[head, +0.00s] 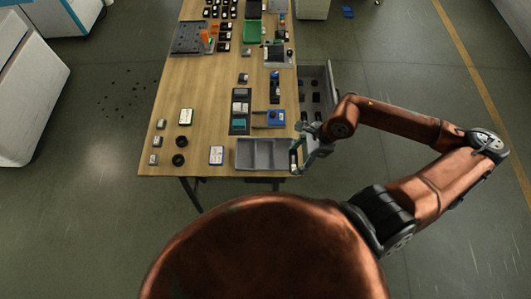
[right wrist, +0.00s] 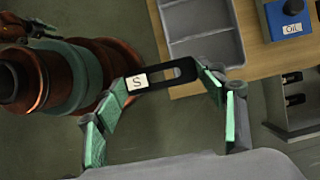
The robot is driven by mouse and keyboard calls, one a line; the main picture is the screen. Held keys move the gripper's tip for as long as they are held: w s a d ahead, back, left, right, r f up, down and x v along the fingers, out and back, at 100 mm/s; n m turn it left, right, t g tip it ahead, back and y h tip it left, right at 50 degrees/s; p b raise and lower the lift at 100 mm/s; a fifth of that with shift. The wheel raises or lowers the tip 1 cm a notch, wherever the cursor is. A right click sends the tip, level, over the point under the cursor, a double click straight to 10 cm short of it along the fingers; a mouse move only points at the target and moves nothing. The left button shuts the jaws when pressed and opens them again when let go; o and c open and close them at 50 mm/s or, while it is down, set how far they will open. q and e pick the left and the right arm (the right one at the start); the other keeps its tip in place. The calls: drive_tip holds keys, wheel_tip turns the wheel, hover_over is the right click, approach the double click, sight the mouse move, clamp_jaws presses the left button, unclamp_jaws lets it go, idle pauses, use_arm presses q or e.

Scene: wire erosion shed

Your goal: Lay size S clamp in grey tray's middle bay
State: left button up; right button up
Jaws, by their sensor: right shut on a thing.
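The size S clamp (right wrist: 180,74) is a flat black slotted bar with a white label marked S. My right gripper (right wrist: 164,82) is shut on it, with green-padded fingers at its two ends. In the head view the right gripper (head: 299,153) is at the table's front right corner, just right of the grey tray. The grey tray (head: 262,154) has three bays side by side, and they look empty. Part of the tray (right wrist: 205,45) also shows at the top of the right wrist view, beyond the clamp. My left gripper is not in view.
A blue oil box (head: 276,119) stands behind the tray. An open drawer (head: 317,72) juts out on the table's right side. A white-and-blue card (head: 216,155) lies left of the tray, with black rings (head: 179,160) further left. Bare wood lies between.

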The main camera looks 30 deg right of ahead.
drive_tip(key=w+a+f, duration=0.3)
drive_tip(key=w+f, duration=0.1)
drive_tip(key=w, duration=0.4)
approach(264, 154)
drive_tip(key=shift+a+f+b, duration=0.25)
drive_tip(key=shift+a, duration=0.2)
drive_tip(key=shift+a+f+b, duration=0.2)
drive_tip(key=shift+a+f, duration=0.05)
drive_tip(key=shift+a, duration=0.25)
drive_tip(key=shift+w+a+f, duration=0.1)
drive_tip(key=shift+w+f, duration=0.2)
drive_tip(key=shift+f, duration=0.1)
drive_tip(key=shift+w+f, duration=0.15)
drive_tip(key=shift+f, duration=0.75)
drive_tip(key=shift+w+f, duration=0.1)
drive_tip(key=shift+f, duration=0.85)
drive_tip(key=shift+a, duration=0.1)
drive_tip(key=o, duration=0.9)
drive_tip(key=shift+f, duration=0.2)
drive_tip(key=shift+o, duration=1.1)
drive_tip(key=shift+r, duration=0.1)
drive_tip(key=shift+r, duration=0.1)
drive_tip(key=v, duration=1.2)
